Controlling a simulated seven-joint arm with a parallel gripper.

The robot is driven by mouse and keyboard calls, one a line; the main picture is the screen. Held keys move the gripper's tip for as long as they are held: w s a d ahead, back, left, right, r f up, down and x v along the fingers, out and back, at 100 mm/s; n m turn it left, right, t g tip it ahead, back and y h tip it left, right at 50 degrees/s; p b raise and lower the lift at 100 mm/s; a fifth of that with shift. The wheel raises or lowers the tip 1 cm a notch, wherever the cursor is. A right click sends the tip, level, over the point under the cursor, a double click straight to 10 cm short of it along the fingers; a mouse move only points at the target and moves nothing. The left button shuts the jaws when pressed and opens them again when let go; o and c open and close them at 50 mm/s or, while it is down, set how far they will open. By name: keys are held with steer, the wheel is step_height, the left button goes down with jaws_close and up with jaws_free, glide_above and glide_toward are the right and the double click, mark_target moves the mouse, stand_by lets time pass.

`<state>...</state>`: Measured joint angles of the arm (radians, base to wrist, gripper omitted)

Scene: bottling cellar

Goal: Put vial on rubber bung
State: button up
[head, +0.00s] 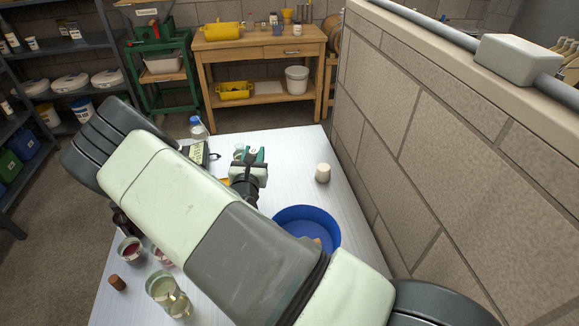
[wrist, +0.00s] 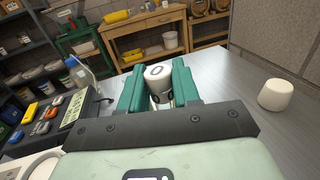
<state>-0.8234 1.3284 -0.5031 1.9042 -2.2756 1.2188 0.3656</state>
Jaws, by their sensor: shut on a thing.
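My gripper (head: 250,157) is over the table, its green fingers shut on the vial. In the wrist view the vial (wrist: 159,80) stands upright between the fingers (wrist: 160,90), with a white top bearing a dark ring mark and a dark band lower down. Its lower end is hidden, so I cannot tell how far it is above the table. The rubber bung (head: 323,172) is a cream, slightly tapered plug standing on the table, to the right of my gripper and apart from it. It also shows at the right of the wrist view (wrist: 275,95). Nothing rests on its top.
A blue basin (head: 305,214) stands nearer than the bung. A dark keyed device (wrist: 75,118) and a blue-capped bottle (head: 198,128) are left of my gripper. Glasses (head: 168,294) and a cork (head: 117,282) stand at front left. A block wall (head: 430,150) borders the table's right side.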

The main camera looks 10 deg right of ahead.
steer(key=w+d+r+m+g+h, duration=0.25)
steer(key=d+m+h, duration=0.2)
steer(key=d, duration=0.35)
steer(key=m+g+h, duration=0.5)
steer(key=g+h, duration=0.2)
glide_above(324, 167)
step_height(324, 167, down, 3)
steer(key=shift+f, duration=0.1)
steer(key=shift+w+f, duration=0.1)
steer(key=shift+f, duration=2)
steer(key=shift+f, duration=0.15)
steer(key=o, duration=1)
steer(key=shift+o, duration=0.2)
